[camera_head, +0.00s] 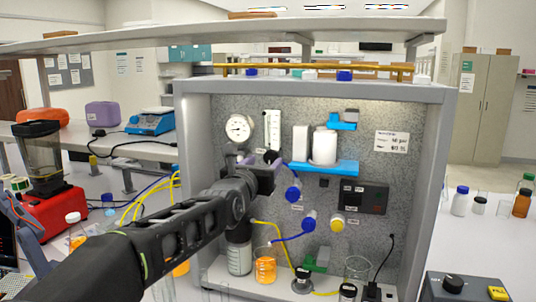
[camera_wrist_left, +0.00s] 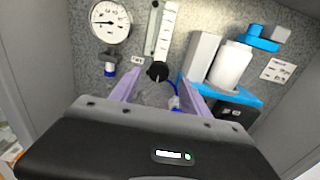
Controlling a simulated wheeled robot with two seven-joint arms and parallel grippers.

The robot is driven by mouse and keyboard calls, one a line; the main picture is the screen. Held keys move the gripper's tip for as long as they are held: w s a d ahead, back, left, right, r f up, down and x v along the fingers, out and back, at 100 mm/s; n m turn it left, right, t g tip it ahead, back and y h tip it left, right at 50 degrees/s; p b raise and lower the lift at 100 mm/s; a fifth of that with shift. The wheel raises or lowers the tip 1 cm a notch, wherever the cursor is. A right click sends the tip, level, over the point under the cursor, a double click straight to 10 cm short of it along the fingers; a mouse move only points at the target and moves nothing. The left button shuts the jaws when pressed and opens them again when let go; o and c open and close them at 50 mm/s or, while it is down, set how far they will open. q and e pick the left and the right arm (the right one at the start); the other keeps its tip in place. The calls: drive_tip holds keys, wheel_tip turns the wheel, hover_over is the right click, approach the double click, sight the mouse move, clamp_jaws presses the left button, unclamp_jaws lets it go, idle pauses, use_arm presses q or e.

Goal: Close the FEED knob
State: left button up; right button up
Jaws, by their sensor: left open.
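A black knob (camera_wrist_left: 157,72) sits on the speckled panel just under the clear flow meter (camera_wrist_left: 163,30). A small label (camera_wrist_left: 138,60) is beside it, too small to read, so I cannot confirm that this is the FEED knob. My left gripper (camera_wrist_left: 155,92) is open, its two purple fingers pointing at the panel on either side of the knob. In the wrist view the knob shows between and just beyond the fingertips; contact cannot be told. In the head view my left gripper (camera_head: 262,160) is in front of the panel and largely hides the knob. My right gripper is not in view.
A pressure gauge (camera_head: 239,128) is left of the flow meter. A blue shelf (camera_head: 330,167) with white canisters juts out at right. Blue knobs (camera_head: 293,193) and a yellow knob (camera_head: 338,225) sit lower. Bottles and an orange beaker (camera_head: 265,268) stand below.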

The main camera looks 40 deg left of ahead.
sight(269, 157)
use_arm(q)
drive_tip(key=p+x, duration=0.2)
drive_tip(key=x, duration=0.1)
drive_tip(key=shift+w+a+r, duration=0.1)
drive_tip(key=shift+w+r, duration=0.05)
drive_tip(key=shift+w+a, duration=0.2)
drive_tip(key=shift+w, duration=0.3)
clamp_jaws()
